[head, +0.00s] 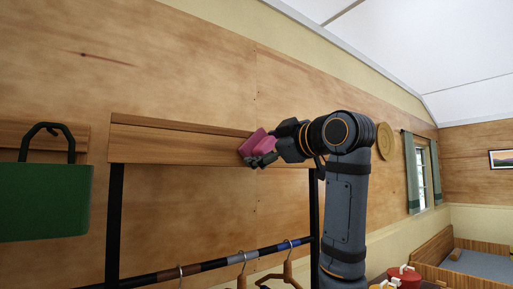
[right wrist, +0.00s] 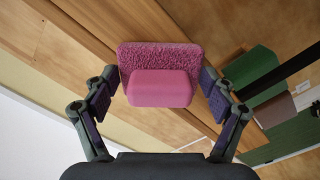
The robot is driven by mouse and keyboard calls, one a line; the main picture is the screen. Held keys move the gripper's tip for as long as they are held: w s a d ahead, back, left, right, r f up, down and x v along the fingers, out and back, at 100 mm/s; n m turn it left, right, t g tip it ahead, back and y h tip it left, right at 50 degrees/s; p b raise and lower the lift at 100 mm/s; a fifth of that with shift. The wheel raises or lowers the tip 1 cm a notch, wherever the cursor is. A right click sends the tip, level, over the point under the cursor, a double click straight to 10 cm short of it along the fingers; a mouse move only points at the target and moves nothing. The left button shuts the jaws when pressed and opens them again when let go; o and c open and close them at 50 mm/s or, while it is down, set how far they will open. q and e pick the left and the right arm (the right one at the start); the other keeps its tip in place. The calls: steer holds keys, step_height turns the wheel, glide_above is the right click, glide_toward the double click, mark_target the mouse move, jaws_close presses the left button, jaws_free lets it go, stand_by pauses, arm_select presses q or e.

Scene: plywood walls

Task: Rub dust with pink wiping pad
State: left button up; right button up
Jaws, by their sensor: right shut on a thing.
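The pink wiping pad (head: 254,143) is in my right gripper (head: 262,155), at the right end of a wooden shelf (head: 175,147). In the right wrist view the pad (right wrist: 160,62) has a fuzzy slab and a smooth block-shaped grip. The fingers of my right gripper (right wrist: 161,88) are on either side of the grip, with the fuzzy slab facing away from the palm. Whether the pad touches the shelf, I cannot tell. I see no clear dust; the shelf top is hidden from below. My left gripper is not in view.
A black clothes rail (head: 215,264) with wooden hangers (head: 287,272) runs below the shelf. A green container with a black handle (head: 45,202) is at the left. A round yellow plate (head: 385,142) and a curtained window (head: 421,174) are on the wall to the right.

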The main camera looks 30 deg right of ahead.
mark_target(271, 147)
steer(key=shift+d, duration=0.2)
steer(key=shift+a, duration=0.15)
steer(key=shift+s, duration=0.3)
steer(key=s, duration=0.1)
steer(key=s+b, duration=0.1)
steer(key=s, duration=0.2)
steer(key=shift+d+b, duration=0.25)
steer(key=shift+b, duration=0.05)
steer(key=shift+s, duration=0.55)
steer(key=s, duration=0.3)
steer(key=shift+s+d+b, duration=0.1)
steer(key=shift+b, duration=0.25)
